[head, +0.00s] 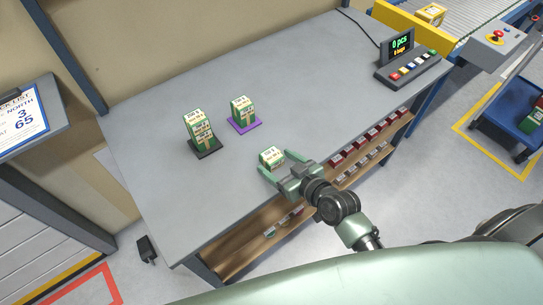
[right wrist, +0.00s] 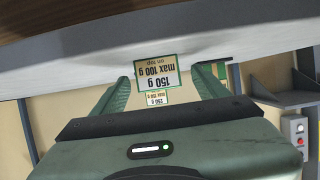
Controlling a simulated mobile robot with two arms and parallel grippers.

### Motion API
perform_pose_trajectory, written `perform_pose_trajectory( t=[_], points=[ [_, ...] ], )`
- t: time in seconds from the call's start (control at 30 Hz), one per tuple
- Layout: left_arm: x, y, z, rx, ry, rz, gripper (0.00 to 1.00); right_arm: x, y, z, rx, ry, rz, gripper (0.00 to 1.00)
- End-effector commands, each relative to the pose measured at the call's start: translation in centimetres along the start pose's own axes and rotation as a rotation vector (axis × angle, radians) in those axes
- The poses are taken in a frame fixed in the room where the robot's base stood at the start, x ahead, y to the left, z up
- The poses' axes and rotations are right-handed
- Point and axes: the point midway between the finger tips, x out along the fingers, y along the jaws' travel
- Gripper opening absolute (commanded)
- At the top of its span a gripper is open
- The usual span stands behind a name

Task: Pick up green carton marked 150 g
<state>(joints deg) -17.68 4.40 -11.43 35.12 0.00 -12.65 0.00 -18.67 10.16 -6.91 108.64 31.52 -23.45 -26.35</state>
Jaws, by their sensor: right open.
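A small green carton (head: 271,157) with a white label stands on the grey table near its front edge. In the right wrist view its upside-down label (right wrist: 157,73) reads 150 g, max 100 g. My right gripper (head: 278,165) is open, its fingers pointing at this carton from the front. In the right wrist view the label shows between the spread fingers. A taller green carton or stack (head: 199,132) is on a black pad to the left. Another green carton (head: 243,112) is on a purple pad behind. My left gripper is out of view.
A counter panel (head: 411,69) with coloured buttons stands at the table's right end. The shelf (head: 262,246) below the table's front edge holds rows of small items. Grey tabletop (head: 305,80) behind the cartons is clear. A blue cart (head: 522,110) stands at far right.

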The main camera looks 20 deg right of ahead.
Motion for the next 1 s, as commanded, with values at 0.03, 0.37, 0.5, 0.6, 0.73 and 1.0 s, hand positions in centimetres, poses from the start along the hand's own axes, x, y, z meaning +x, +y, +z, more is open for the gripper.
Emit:
perform_pose_trajectory(
  t=[0.03,0.37,0.5,0.6,0.73,1.0],
  points=[
    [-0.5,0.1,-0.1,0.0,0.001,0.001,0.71,0.9,0.1,-0.6,0.003,0.003,0.001,0.75],
    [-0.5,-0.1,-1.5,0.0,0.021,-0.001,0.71,3.2,0.1,-0.2,0.001,0.001,0.001,0.75],
    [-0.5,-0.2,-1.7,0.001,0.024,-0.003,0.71,3.2,0.1,-0.2,0.0,0.0,0.001,0.69],
    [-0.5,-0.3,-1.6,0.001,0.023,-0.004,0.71,3.2,0.1,-0.2,0.0,0.0,0.001,0.41],
    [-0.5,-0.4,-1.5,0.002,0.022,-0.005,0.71,3.2,0.1,-0.2,0.0,0.0,0.001,0.05],
    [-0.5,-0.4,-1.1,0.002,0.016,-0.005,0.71,3.1,0.1,-0.4,0.0,0.002,0.001,0.03]
  ],
)
